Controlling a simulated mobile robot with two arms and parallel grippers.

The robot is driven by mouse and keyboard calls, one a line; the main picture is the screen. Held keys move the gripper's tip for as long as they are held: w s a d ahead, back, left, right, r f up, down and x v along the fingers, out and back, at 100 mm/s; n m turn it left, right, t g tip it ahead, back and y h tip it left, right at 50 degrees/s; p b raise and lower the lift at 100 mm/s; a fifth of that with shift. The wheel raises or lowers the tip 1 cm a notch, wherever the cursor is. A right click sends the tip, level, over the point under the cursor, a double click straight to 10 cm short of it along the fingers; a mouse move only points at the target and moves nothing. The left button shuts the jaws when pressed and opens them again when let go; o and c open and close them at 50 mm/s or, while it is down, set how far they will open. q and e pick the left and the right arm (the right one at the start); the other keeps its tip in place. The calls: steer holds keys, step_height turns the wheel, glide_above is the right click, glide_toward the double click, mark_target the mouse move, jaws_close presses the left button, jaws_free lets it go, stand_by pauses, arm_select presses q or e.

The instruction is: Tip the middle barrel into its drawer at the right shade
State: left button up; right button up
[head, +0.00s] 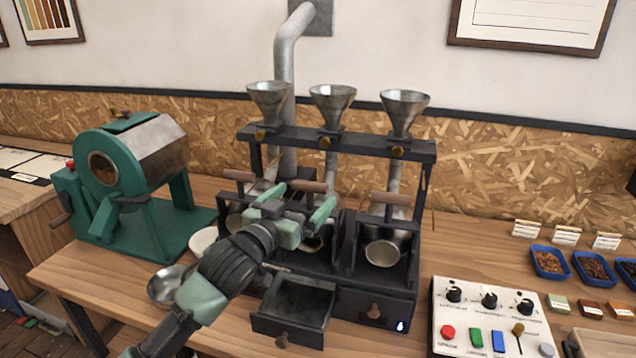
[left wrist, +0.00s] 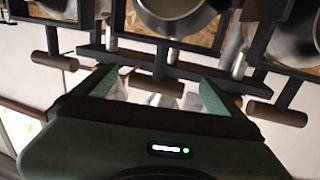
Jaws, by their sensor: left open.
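The dark roaster stand holds three metal barrels side by side. The middle barrel (head: 314,243) is largely hidden behind my left gripper (head: 305,197). Its wooden handle (head: 309,186) shows at the gripper; in the left wrist view the handle (left wrist: 155,84) lies between the two spread green fingers of my left gripper (left wrist: 160,92). The gripper is open, and I cannot tell whether a finger touches the handle. An open, dark drawer (head: 292,304) juts out below the middle barrel; its visible floor looks empty. The bean shade inside the barrel is hidden. My right gripper is not seen.
The right barrel (head: 382,253) hangs above a shut drawer (head: 373,307). A green roaster (head: 130,180) and a metal bowl (head: 167,286) stand left. A control panel (head: 490,318) and blue bean trays (head: 548,276) lie right. Metal funnels (head: 333,100) top the stand.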

mark_target(308, 193)
arm_select(q)
steer(key=x, duration=0.3)
steer(key=shift+d+r+p, duration=0.1)
steer(key=shift+p, duration=0.2)
steer(key=shift+f+x, duration=0.25)
steer(key=shift+x, duration=0.9)
steer(key=shift+w+d, duration=0.2)
steer(key=shift+w, duration=0.15)
steer(key=c, duration=1.8)
steer(key=shift+c, duration=0.4)
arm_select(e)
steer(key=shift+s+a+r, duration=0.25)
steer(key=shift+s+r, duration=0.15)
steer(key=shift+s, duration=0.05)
